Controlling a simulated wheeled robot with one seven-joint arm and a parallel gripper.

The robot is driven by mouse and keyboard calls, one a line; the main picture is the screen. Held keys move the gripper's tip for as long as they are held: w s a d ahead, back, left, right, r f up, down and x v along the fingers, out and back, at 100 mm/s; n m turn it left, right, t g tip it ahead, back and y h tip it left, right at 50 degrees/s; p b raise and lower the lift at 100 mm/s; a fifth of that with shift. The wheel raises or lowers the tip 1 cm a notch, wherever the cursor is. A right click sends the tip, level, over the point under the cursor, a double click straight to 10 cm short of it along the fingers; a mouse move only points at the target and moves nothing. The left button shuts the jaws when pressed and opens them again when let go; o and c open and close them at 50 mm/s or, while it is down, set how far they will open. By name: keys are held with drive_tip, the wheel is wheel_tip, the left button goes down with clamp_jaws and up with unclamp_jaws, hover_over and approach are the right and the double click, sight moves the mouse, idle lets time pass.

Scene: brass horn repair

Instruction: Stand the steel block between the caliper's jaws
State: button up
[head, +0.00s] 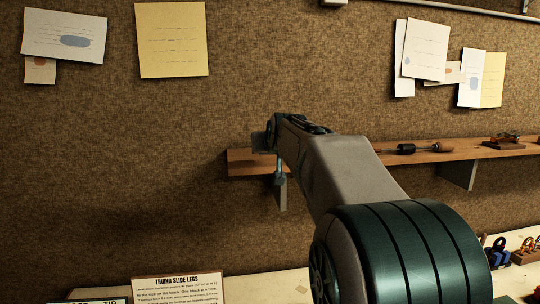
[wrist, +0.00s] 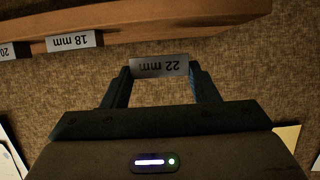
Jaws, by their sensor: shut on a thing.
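My gripper (wrist: 160,72) is shut on a grey steel block (wrist: 158,66) marked "22 mm", which reads upside down in the wrist view. The block sits between the two fingertips. In the head view my arm reaches up to the wall shelf, and my gripper (head: 268,143) is by the shelf's left end. Much of the gripper is hidden there by my own arm. I cannot make out the caliper in either view.
A wooden shelf (head: 240,163) runs along the wall; in the wrist view, blocks marked "18 mm" (wrist: 74,42) and "20" (wrist: 8,51) are at its edge. A bench with a "Truing slide legs" card (head: 178,291) lies below. Papers (head: 172,40) hang on the wall.

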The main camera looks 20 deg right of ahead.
drive_tip(key=shift+f, duration=1.55)
drive_tip(key=shift+f, duration=0.1)
drive_tip(key=o, duration=1.1)
drive_tip(key=shift+p, duration=0.3)
drive_tip(key=b+v, duration=0.4)
drive_tip(key=v, duration=0.8)
drive_tip(key=s+a+f+g+y, duration=0.1)
drive_tip(key=s+a+f+g, duration=0.2)
drive_tip(key=s+f, duration=0.5)
drive_tip(key=s+a+f+n+g, duration=0.1)
drive_tip(key=s+a+f+g, duration=0.2)
drive_tip(key=s+f, duration=0.5)
drive_tip(key=s+a+f+n+g+y, duration=0.1)
drive_tip(key=s+a+f+g, duration=0.2)
drive_tip(key=f, duration=1)
drive_tip(key=shift+s+a+f+y, duration=0.15)
drive_tip(key=shift+s+a, duration=0.2)
drive_tip(key=shift+s, duration=0.55)
drive_tip(key=shift+s+a+f+y, duration=0.15)
drive_tip(key=shift+s+a, duration=0.25)
drive_tip(key=shift+s, duration=0.45)
drive_tip(key=shift+s+a+f, duration=0.1)
drive_tip(key=shift+s+a, duration=0.25)
drive_tip(key=shift+s, duration=0.55)
